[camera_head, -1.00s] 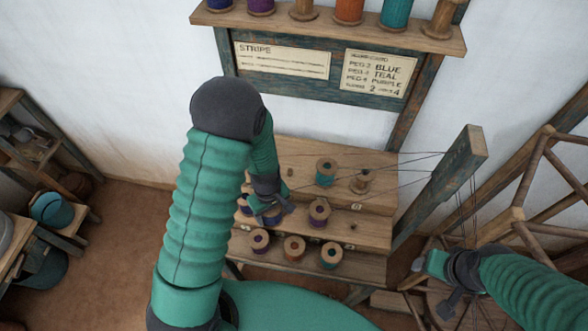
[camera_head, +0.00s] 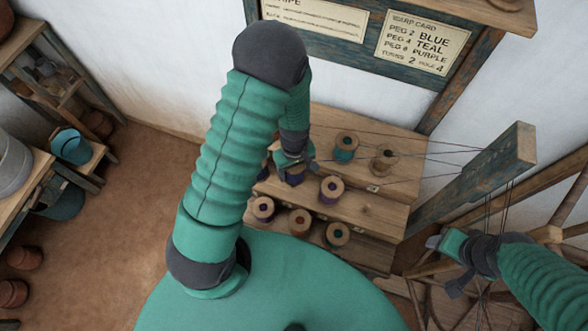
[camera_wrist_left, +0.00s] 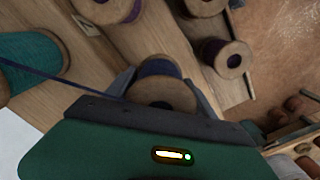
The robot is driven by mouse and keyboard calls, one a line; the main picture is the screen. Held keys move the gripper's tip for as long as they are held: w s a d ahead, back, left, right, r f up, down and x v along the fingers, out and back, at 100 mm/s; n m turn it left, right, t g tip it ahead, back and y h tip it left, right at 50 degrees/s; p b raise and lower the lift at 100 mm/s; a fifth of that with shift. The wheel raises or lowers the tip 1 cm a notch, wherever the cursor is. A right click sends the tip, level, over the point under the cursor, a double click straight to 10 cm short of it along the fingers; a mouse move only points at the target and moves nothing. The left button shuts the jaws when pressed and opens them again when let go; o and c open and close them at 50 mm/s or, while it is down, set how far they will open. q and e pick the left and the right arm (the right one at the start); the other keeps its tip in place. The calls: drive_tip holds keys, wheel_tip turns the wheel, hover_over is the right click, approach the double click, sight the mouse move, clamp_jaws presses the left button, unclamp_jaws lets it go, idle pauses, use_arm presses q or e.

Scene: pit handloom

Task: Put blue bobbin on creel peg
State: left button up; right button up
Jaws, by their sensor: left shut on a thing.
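The stepped wooden creel (camera_head: 385,207) stands against the wall with bobbins on its steps. My left gripper (camera_head: 296,162) is at its left part and is shut on a bobbin with dark blue-violet thread (camera_wrist_left: 158,68). In the left wrist view the bobbin sits between the two fingers (camera_wrist_left: 160,88), its wooden end facing the camera. A dark blue strand runs from the left towards it. In the head view my arm partly covers this bobbin; whether it touches the step is unclear. My right gripper (camera_head: 446,262) is at the right, away from the bobbins; its jaw opening is unclear.
A teal bobbin (camera_head: 345,150) and a bare wooden one (camera_head: 383,162) stand on the upper step. A purple bobbin (camera_head: 331,190) is right of my left gripper. Lower stand purple (camera_head: 264,208), brown (camera_head: 299,222) and teal (camera_head: 338,235) bobbins. Threads run to a post (camera_head: 490,175).

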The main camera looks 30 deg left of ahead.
use_arm(q)
drive_tip(key=shift+s+f, duration=0.1)
drive_tip(key=shift+f, duration=0.45)
drive_tip(key=shift+s+d+f+b, duration=0.1)
drive_tip(key=shift+s+f+b, duration=0.3)
drive_tip(key=shift+f+b, duration=0.8)
drive_tip(key=shift+b, duration=0.05)
drive_tip(key=shift+w+f+b, duration=0.25)
drive_tip(key=shift+f+b, duration=0.45)
drive_tip(key=shift+f, duration=0.35)
use_arm(e)
drive_tip(key=f, duration=0.4)
drive_tip(key=shift+s+f, duration=0.1)
drive_tip(key=shift+s, duration=0.2)
use_arm(q)
drive_tip(key=shift+s+r, duration=0.1)
drive_tip(key=shift+s, duration=0.05)
use_arm(e)
drive_tip(key=shift+s+d, duration=0.1)
drive_tip(key=shift+s, duration=0.05)
use_arm(q)
drive_tip(key=o, duration=1.5)
drive_tip(key=shift+o, duration=0.2)
